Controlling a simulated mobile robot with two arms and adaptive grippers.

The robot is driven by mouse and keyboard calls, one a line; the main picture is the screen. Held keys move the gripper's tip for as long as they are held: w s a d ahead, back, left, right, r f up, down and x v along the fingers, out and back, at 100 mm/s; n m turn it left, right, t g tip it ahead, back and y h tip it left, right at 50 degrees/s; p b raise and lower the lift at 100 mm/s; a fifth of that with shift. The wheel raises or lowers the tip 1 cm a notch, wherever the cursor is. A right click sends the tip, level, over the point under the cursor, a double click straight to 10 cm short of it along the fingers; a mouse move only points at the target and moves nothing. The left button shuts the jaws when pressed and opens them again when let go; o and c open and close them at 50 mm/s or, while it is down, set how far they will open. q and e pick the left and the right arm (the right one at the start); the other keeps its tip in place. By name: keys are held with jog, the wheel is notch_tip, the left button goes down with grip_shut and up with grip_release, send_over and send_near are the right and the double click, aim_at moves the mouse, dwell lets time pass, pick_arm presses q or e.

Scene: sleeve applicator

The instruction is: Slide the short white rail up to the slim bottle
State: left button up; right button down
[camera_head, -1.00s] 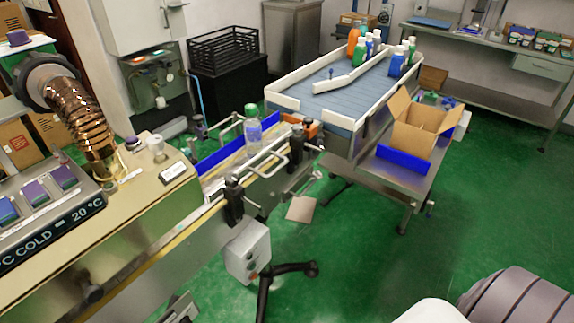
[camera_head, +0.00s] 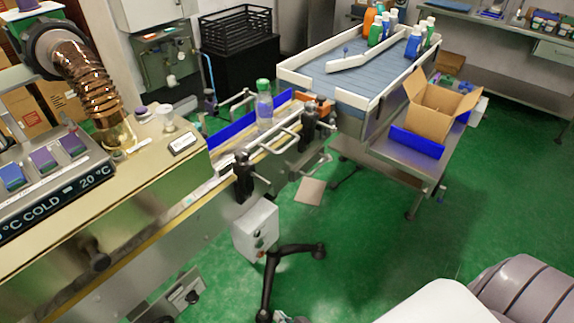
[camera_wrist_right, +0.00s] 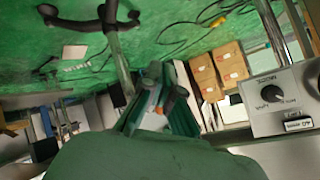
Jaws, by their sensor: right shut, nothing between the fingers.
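The slim bottle (camera_head: 264,110), clear with a green cap, stands upright on the conveyor in the middle of the head view. A short white rail (camera_head: 283,138) runs along the conveyor's near side, between black clamps and beside the bottle. I cannot tell whether they touch. My right gripper (camera_head: 287,319) barely shows at the bottom edge of the head view, low and well apart from rail and bottle. In the right wrist view its dark fingers (camera_wrist_right: 158,97) are shut and empty. My left gripper is not in view.
A blue accumulation table (camera_head: 345,80) with white walls and several bottles stands beyond the conveyor. An open cardboard box (camera_head: 432,112) is on the right. A grey control box (camera_head: 256,230) and a black stand leg (camera_head: 268,285) are below the conveyor. Green floor is free at right.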

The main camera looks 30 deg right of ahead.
jog(key=w+d+r+m+t+h, duration=0.1)
jog(key=w+r+m+t, duration=0.25)
jog(key=w+r, duration=0.45)
jog(key=d+r+m+t+h+b, duration=0.1)
jog(key=d+r+m+h, duration=0.3)
jog(key=r, duration=0.5)
jog(key=d+r+m+t+h, duration=0.1)
jog(key=d+r+m+t, duration=0.1)
jog(key=r+m, duration=0.6)
jog(key=d+r+m+t+h+b, duration=0.1)
jog(key=d+r+m+h, duration=0.25)
jog(key=r, duration=0.75)
jog(key=w+d+r+n+p, duration=0.1)
jog(key=w+d+r+p, duration=0.1)
jog(key=w, duration=1)
jog(key=shift+w+d, duration=0.25)
jog(key=shift+w, duration=0.1)
